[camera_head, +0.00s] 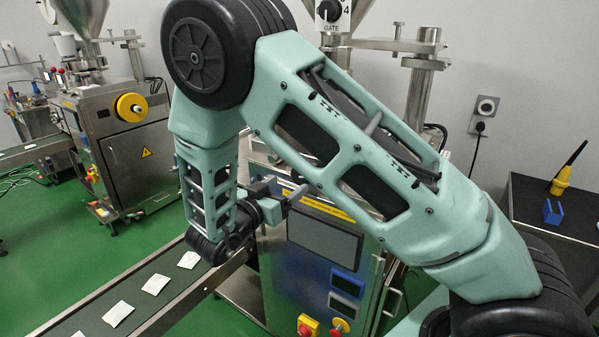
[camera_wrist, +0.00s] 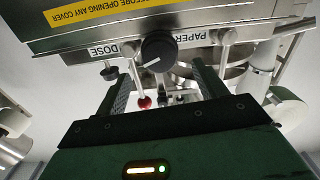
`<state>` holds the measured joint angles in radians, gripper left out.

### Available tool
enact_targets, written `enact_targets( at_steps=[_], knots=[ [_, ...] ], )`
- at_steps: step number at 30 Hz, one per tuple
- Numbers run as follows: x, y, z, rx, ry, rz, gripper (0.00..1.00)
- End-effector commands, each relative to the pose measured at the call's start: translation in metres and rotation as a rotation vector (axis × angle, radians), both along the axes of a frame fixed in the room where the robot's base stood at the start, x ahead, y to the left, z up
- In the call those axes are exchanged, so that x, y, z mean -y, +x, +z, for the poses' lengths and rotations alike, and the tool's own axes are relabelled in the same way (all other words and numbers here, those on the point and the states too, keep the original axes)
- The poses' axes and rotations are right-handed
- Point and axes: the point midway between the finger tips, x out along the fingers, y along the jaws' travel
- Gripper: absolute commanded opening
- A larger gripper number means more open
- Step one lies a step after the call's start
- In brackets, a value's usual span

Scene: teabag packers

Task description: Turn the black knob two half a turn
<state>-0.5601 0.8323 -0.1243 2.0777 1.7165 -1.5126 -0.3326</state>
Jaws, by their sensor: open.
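In the wrist view a round black knob (camera_wrist: 158,51) with a white pointer line sits on the machine front, between labels reading DOSE and PAPER. Its pointer slants toward the lower left. No number is readable beside it. My gripper (camera_wrist: 160,79) is open and empty, its two dark fingers apart below the knob in the picture, one toward each side. I cannot tell how far the fingertips are from the knob in depth. In the head view my arm hides much of the machine (camera_head: 325,275), and this knob cannot be made out.
Near the knob in the wrist view are a red ball (camera_wrist: 144,102), a smaller black knob (camera_wrist: 108,71) and metal posts. In the head view a conveyor (camera_head: 75,312) with white teabags runs at lower left. A dark side table (camera_head: 560,215) stands at right.

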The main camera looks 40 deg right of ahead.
Motion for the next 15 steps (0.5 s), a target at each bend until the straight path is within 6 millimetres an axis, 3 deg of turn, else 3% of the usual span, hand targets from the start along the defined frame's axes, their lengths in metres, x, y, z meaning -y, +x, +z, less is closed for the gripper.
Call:
enact_targets(
  at_steps=[6, 15],
  knots=[
    [0.039, 0.013, 0.002, -0.002, 0.0, -0.003, 0.71],
    [0.062, 0.022, 0.0, -0.001, 0.0, -0.001, 0.71]
  ],
)
